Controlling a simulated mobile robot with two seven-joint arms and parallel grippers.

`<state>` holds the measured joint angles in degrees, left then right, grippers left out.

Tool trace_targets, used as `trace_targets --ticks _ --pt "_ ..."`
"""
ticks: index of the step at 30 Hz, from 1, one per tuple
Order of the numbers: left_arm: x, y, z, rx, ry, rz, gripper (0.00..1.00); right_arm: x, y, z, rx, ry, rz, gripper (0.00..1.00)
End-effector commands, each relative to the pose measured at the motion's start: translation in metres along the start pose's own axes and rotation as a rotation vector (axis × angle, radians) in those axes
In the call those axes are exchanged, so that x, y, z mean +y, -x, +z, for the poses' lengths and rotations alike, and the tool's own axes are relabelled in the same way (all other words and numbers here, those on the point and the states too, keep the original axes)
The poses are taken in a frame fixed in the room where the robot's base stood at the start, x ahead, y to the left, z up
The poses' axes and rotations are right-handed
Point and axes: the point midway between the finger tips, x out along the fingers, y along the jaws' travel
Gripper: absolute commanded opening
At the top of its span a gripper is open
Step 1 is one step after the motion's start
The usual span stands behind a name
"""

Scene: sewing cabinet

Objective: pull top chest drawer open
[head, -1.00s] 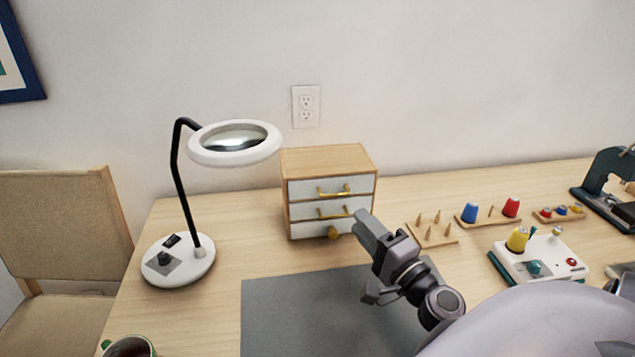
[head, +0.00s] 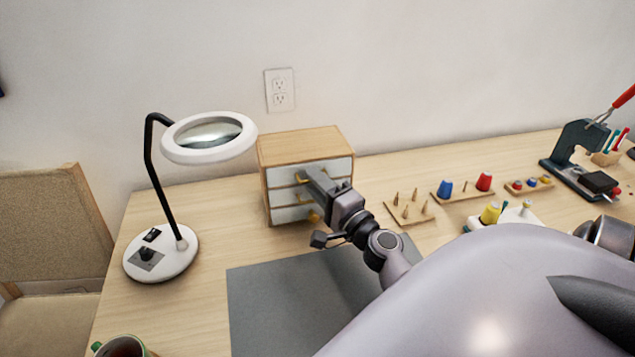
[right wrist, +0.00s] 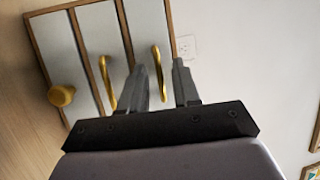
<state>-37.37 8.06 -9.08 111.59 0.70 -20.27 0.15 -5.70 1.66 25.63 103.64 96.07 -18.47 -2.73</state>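The small wooden chest (head: 303,146) stands on the table against the wall, with white drawer fronts and gold pulls. Its top drawer (head: 339,169) looks shut. My right gripper (head: 311,174) is in front of the chest and covers part of the top and middle drawers. In the right wrist view the chest appears turned sideways. There the top drawer's gold handle (right wrist: 161,72) lies between the two parted fingers (right wrist: 162,66). I cannot tell whether either finger touches it. The middle handle (right wrist: 107,82) is outside the fingers. My left gripper is not in view.
A magnifier lamp (head: 161,256) stands left of the chest. A grey mat (head: 265,300) lies in front. A peg board (head: 409,211) and a spool rack (head: 463,193) are to the right. A mug (head: 122,347) is at the front left edge.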

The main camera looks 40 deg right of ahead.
Motion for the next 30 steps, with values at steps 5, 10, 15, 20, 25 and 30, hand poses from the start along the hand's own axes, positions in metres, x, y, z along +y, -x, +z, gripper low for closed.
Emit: trace_targets --ticks 5,10,15,20,25,30 --pt "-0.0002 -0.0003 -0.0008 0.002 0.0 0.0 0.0 0.0002 0.0001 0.0 0.0 0.0 0.0 0.28" --pt "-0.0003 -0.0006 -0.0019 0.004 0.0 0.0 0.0 0.0002 0.0003 0.0 0.0 0.0 0.0 0.0" --pt "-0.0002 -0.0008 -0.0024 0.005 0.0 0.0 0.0 0.0002 0.0004 -0.0001 0.0 0.0 0.0 0.0" --pt "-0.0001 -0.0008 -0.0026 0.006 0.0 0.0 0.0 0.0002 0.0004 -0.0001 0.001 0.0 0.0 0.0" --pt "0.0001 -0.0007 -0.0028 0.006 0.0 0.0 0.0 0.0002 0.0004 -0.0001 0.001 0.0 0.0 0.0" --pt "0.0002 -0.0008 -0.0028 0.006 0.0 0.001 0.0 0.0002 0.0004 -0.0002 0.001 0.0 0.0 0.0"
